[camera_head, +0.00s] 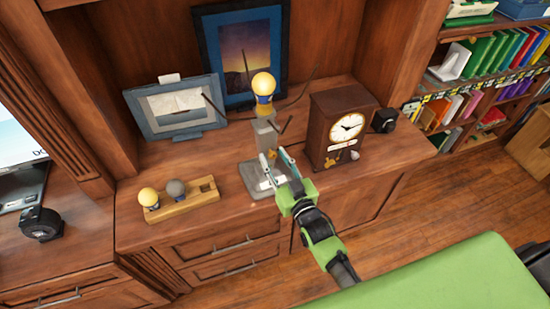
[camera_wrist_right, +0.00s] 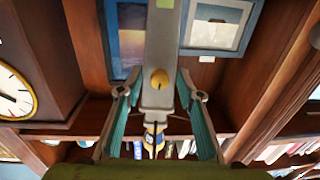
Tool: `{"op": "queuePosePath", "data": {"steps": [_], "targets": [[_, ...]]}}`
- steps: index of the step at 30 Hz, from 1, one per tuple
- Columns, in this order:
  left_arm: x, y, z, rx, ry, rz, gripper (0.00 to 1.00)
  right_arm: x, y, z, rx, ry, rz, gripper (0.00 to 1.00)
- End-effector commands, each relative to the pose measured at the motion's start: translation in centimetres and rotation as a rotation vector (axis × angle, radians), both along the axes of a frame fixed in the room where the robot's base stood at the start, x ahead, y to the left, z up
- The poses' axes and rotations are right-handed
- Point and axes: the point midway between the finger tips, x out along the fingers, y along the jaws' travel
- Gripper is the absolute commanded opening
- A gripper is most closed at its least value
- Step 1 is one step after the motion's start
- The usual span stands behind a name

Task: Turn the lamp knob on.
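The lamp (camera_head: 266,132) stands on the wooden cabinet, with a grey post, a grey base (camera_head: 252,188) and a yellow bulb (camera_head: 264,84) on top. My right gripper (camera_head: 274,156) is open in front of the lower post. Its teal fingers (camera_wrist_right: 156,90) appear on either side of the post and knob, with space between. Whether the fingertips touch the post cannot be told. My left gripper is not in view.
A brown clock (camera_head: 335,120) stands close to the right of the lamp. A wooden holder with bulbs (camera_head: 205,196) lies to the left. A framed picture (camera_head: 178,107) stands behind on the left. A green surface (camera_head: 450,281) is in the front right.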

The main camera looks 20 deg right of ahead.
Motion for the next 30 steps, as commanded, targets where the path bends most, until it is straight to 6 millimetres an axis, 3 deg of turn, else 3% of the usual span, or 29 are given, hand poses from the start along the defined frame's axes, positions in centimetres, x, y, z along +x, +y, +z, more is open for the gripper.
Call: {"op": "queuePosePath", "data": {"steps": [6, 10, 11, 22, 30], "targets": [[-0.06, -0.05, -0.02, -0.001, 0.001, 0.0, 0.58, 0.04, 0.01, 0.02, 0.0, -0.001, 0.0, 0.34], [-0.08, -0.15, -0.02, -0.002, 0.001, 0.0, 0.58, 0.03, 0.0, 0.01, 0.0, 0.0, 0.0, 0.03], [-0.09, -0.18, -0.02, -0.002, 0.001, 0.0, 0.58, 0.03, 0.0, 0.02, 0.0, -0.001, 0.0, 0.0], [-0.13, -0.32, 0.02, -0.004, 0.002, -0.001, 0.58, 0.02, 0.0, 0.03, 0.034, 0.004, 0.0, 0.0], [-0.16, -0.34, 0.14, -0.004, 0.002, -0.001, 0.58, 0.03, -0.02, 0.06, 0.184, 0.02, 0.0, 0.0]]}}
